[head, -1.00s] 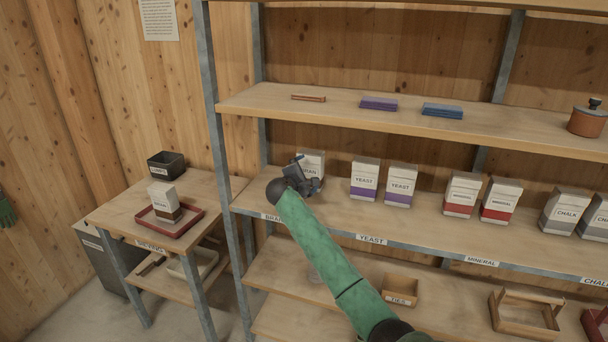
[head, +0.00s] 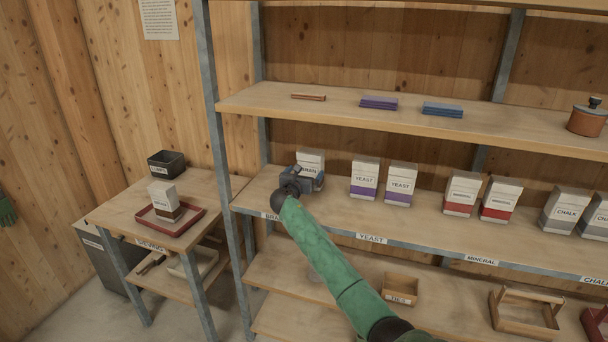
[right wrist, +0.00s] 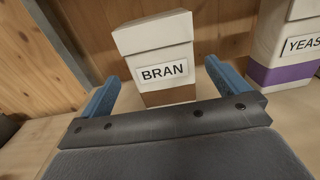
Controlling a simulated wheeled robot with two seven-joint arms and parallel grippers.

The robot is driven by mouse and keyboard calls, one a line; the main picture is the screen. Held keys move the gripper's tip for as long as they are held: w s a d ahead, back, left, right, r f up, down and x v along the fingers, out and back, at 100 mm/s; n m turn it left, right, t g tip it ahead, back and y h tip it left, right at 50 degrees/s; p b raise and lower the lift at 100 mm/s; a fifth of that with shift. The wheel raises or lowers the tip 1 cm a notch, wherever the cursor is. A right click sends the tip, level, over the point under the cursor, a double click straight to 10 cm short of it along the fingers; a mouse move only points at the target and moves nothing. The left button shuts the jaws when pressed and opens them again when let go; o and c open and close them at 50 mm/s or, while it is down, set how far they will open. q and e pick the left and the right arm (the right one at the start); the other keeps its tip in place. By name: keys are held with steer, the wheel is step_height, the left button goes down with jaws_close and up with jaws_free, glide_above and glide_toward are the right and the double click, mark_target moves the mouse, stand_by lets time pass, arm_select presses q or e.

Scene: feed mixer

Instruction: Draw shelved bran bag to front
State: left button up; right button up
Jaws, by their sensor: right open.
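The shelved bran bag (head: 311,160) stands upright on the middle shelf at its left end, behind the BRAN label. It is white with a brown base, and its lower part is hidden by my gripper in the head view. In the right wrist view the bran bag (right wrist: 158,62) faces me. My right gripper (head: 314,176) is in front of it. Its blue fingers (right wrist: 162,85) are spread, one to each side of the bag's lower part, and not closed on it. My left gripper is not in view.
Two yeast bags (head: 364,178) stand right of the bran, with mineral and chalk bags farther right. The upper shelf (head: 350,117) passes above. A shelf post (head: 219,120) stands at left. Another bran bag (head: 164,199) is on a red tray (head: 193,222) on the side table.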

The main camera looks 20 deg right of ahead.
mark_target(309, 167)
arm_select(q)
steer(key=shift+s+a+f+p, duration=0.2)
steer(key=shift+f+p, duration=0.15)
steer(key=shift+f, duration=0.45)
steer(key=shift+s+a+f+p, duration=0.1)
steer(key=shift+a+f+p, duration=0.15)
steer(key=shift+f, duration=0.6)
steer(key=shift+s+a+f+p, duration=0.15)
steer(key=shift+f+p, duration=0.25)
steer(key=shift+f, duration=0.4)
arm_select(e)
steer(key=shift+x, duration=3.85)
steer(key=shift+c, duration=0.4)
steer(key=c, duration=0.7)
